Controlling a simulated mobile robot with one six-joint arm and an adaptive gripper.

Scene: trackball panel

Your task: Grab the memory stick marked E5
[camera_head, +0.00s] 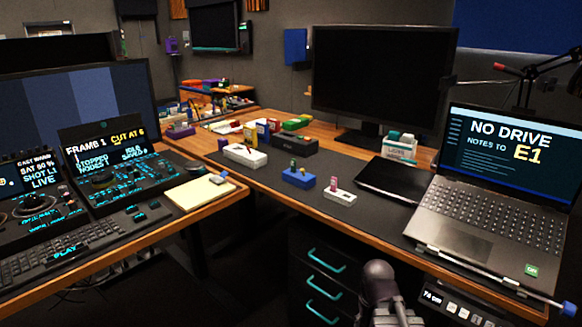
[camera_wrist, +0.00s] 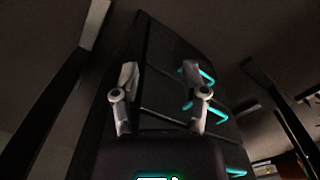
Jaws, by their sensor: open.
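No label E5 is readable on any stick in the head view. Small stick-like pieces stand in blocks on the desk: a pink one (camera_head: 333,183) in a white block (camera_head: 340,197), and a greenish one (camera_head: 293,165) in a blue block (camera_head: 299,180). Another white block (camera_head: 245,156) sits farther back. Any marks on these are too small to read. My gripper (camera_wrist: 160,72) is open and empty in the wrist view, its two fingers apart, facing the dark drawer unit.
The laptop (camera_head: 490,205) reads "NO DRIVE NOTES TO E1". A black monitor (camera_head: 380,80) stands behind a flat black pad (camera_head: 392,178). The drawer unit (camera_head: 312,282) with teal handles is under the desk (camera_head: 270,185). Control panels (camera_head: 125,180) and a keyboard (camera_head: 70,240) fill the left desk.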

